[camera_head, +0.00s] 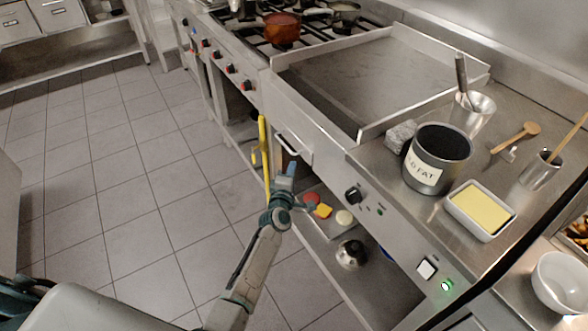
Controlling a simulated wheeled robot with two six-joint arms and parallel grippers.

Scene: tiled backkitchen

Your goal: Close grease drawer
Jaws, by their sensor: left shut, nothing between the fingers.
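The grease drawer (296,147) is in the front of the griddle unit, below the flat griddle plate, with a pale bar handle (286,146). I cannot tell from this angle how far it stands out. My left gripper (289,172) is shut and empty, just below and in front of the handle, with its tips pointing up toward the drawer front. I cannot tell whether it touches the drawer. The gripper and wrist hide part of the space under the drawer. My right gripper is not in view.
A long yellow object (264,150) hangs upright just left of the drawer. A lower shelf (335,262) holds food pieces and a dark round object (351,254). On the counter stand a fat pot (424,178) and a butter dish (452,208). The tiled floor at left is clear.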

